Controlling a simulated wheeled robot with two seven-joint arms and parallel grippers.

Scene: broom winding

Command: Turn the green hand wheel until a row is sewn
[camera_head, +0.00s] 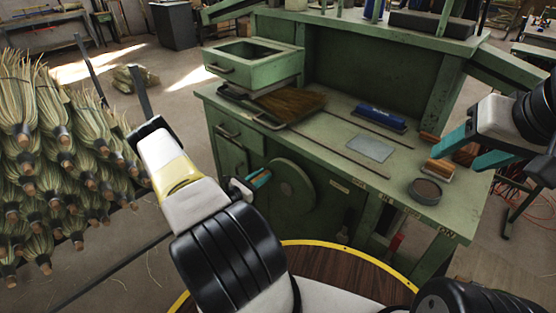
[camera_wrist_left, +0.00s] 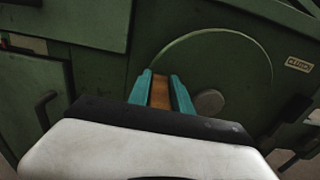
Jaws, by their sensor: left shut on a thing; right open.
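The green hand wheel (camera_head: 291,187) is a round disc on the front of the green workbench, with a grey hub at its middle. It also shows in the left wrist view (camera_wrist_left: 225,62). My left gripper (camera_head: 258,178) is at the wheel's left side, its teal fingers closed on the brown wooden handle (camera_wrist_left: 160,92), which shows between them in the left wrist view. A broom head (camera_head: 290,103) with brown bristles lies flat on the bench top in a dark clamp. My right gripper (camera_head: 463,158) is open and empty above the bench's right end.
The bench top (camera_head: 330,150) holds a blue-handled brush (camera_head: 380,118), a pale sheet (camera_head: 370,148), thin rods, a round dark tin (camera_head: 425,191) and a small wooden brush (camera_head: 438,170). An open green drawer box (camera_head: 254,63) stands at the back left. Stacked brooms (camera_head: 60,165) fill the left.

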